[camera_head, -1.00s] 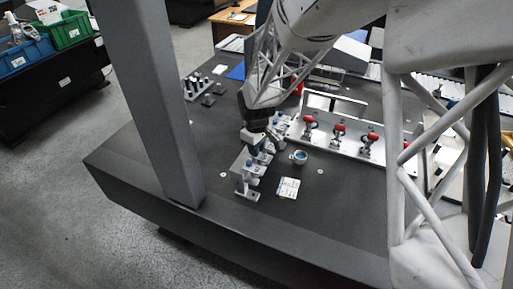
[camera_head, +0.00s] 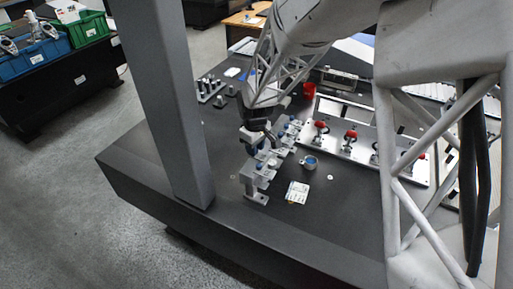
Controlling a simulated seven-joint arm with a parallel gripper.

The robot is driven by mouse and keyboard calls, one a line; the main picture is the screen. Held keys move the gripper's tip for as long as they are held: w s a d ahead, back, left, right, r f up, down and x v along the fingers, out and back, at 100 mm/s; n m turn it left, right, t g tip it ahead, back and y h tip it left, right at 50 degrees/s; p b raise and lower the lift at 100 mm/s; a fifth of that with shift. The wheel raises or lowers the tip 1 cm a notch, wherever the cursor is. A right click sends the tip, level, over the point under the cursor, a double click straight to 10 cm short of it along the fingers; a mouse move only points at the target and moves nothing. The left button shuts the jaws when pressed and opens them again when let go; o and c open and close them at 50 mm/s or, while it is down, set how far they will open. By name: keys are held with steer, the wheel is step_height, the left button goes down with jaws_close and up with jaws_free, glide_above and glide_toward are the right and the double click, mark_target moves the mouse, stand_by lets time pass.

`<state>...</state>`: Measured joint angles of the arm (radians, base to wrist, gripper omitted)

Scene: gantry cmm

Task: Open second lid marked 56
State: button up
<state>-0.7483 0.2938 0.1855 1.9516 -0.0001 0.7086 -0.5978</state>
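A short row of grey metal holders (camera_head: 256,192) with blue parts runs away from the dark table's front edge. I cannot tell which part is the lid marked 56; any markings are too small to read. My gripper (camera_head: 264,147) points down at the middle of this row, close above or touching one of the holders. It hides part of the row, and I cannot see whether its fingers are open or shut, or whether they hold anything.
A small cup (camera_head: 309,163) with blue inside and a white card (camera_head: 298,191) lie right of the row. A metal rail with red-handled clamps (camera_head: 350,135) stands behind them. A thick grey column (camera_head: 172,110) rises at left. A pin rack (camera_head: 208,90) sits at the back left.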

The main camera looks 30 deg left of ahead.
steer(key=shift+o, duration=0.9)
steer(key=shift+r, duration=3.9)
